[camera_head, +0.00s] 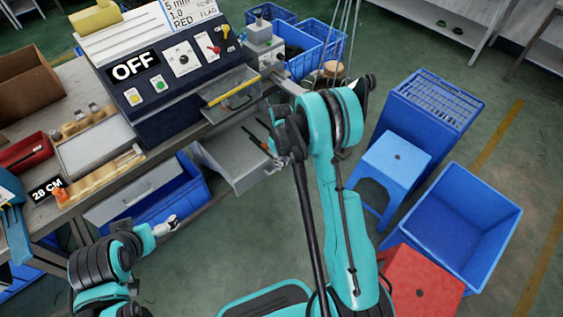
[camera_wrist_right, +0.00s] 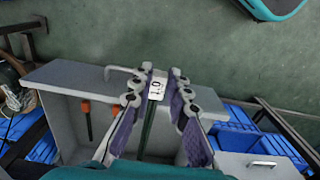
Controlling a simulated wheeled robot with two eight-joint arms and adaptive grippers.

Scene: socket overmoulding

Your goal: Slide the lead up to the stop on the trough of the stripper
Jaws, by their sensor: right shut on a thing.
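My right gripper (camera_wrist_right: 155,82) is shut on the lead (camera_wrist_right: 148,128), a thin dark strand with a white tag (camera_wrist_right: 157,88) reading 1.0. The tag sits between the fingertips. In the head view my right gripper (camera_head: 281,162) hangs below the bench's right end, and the lead cannot be made out there. A small grey machine (camera_head: 259,34) stands on the bench's right end, beyond the gripper and apart from it. It may be the stripper; its trough and stop cannot be made out. My left gripper (camera_head: 168,226) is low at the left, its fingers too small to read.
Blue crates (camera_head: 455,225), a blue stool (camera_head: 394,158) and a red stool (camera_head: 424,287) stand at right.

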